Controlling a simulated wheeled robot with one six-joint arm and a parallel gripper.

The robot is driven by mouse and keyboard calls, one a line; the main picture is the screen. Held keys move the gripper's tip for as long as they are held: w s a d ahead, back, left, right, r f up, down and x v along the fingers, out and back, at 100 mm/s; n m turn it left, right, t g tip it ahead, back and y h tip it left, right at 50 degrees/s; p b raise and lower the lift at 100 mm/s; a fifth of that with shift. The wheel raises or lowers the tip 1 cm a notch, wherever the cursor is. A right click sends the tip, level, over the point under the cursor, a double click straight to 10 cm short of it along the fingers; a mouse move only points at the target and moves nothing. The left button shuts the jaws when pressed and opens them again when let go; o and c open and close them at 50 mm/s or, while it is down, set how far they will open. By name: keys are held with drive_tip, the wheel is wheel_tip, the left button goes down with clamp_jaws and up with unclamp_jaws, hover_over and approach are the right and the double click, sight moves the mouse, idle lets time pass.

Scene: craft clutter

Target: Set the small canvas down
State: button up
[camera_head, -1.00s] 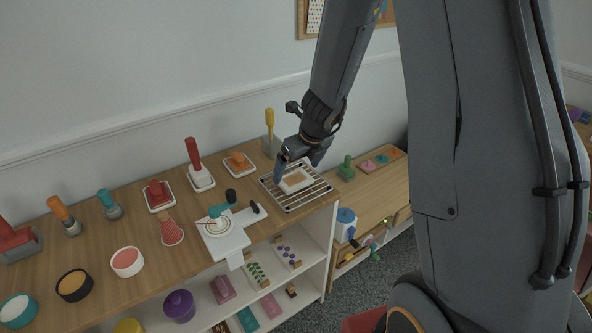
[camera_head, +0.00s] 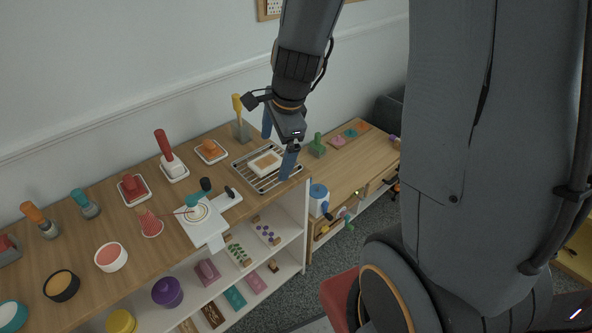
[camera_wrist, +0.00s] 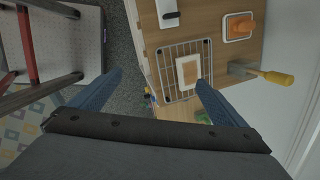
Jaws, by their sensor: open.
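The small canvas (camera_head: 265,162) is a white block with a tan patch on top. It lies flat on the wire rack (camera_head: 240,164) near the right end of the wooden shelf top. My gripper (camera_head: 279,147) is open above the rack, with its two blue fingers apart and the canvas beyond them. In the wrist view the canvas (camera_wrist: 188,71) rests on the rack (camera_wrist: 168,50). There the open fingers show on either side, apart from the canvas, and nothing is between them.
A yellow-handled tool (camera_head: 239,119) stands behind the rack. An orange item on a small white tray (camera_head: 211,151) is left of it. A red-handled stamp (camera_head: 168,156) and a white board with a round disc (camera_head: 196,212) stand farther left. A lower wooden cabinet (camera_head: 345,170) lies right.

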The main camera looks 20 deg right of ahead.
drive_tip(key=s+d+r+n+g+h, duration=0.1)
drive_tip(key=s+n, duration=1)
drive_tip(key=n, duration=0.7)
drive_tip(key=shift+s+r+g+h, duration=0.3)
drive_tip(key=shift+s+g, duration=0.05)
drive_tip(key=shift+g, duration=0.05)
